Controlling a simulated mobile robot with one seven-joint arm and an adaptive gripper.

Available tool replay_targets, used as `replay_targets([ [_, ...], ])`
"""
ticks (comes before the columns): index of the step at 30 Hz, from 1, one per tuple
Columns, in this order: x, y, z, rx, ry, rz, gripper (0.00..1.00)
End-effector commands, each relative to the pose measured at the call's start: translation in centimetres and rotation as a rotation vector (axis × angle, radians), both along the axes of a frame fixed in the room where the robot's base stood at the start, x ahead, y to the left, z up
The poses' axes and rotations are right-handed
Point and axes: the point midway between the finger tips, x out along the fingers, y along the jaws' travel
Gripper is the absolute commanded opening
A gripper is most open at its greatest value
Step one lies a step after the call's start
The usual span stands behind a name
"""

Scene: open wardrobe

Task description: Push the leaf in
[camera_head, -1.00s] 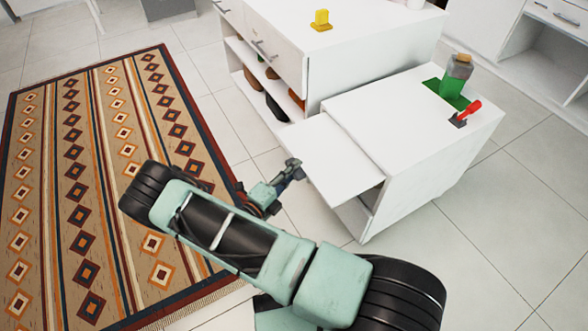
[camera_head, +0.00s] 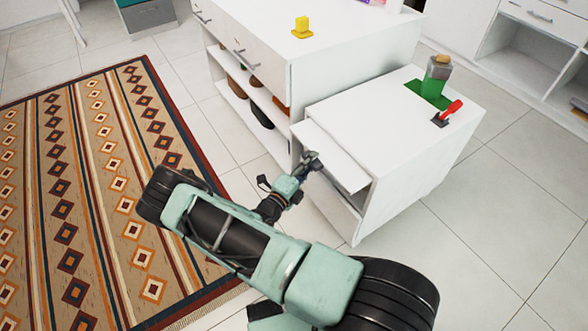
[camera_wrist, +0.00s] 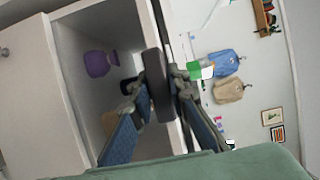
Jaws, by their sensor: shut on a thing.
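The leaf (camera_head: 333,151) is a flat white board standing out of the upper front of the small white cabinet (camera_head: 400,130). Only a narrow strip of it shows in the head view, with a dark gap under its near corner. My gripper (camera_head: 312,162) is at the leaf's outer edge. In the wrist view my gripper (camera_wrist: 160,92) has its two fingers on either side of a dark grey bar (camera_wrist: 156,70), which looks like the leaf's handle. The fingers are shut on it. The bar's join to the leaf is hidden.
A green bottle (camera_head: 436,80) and a red-handled lever (camera_head: 447,112) stand on the cabinet top. A larger white cabinet (camera_head: 330,55) with a yellow object (camera_head: 302,28) is behind. The patterned rug (camera_head: 100,190) lies left. Tiled floor is clear at right.

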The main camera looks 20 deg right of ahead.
Motion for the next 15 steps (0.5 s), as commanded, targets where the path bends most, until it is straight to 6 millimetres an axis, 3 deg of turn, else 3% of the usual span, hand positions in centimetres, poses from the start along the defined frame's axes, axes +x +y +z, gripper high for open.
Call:
replay_targets([
  [1,0.3,-1.2,0.0,-0.003,0.002,-0.004,0.00],
  [6,1.1,-3.7,0.0,-0.002,0.001,-0.003,0.00],
  [15,1.6,-4.9,0.0,0.001,0.000,-0.001,0.00],
])
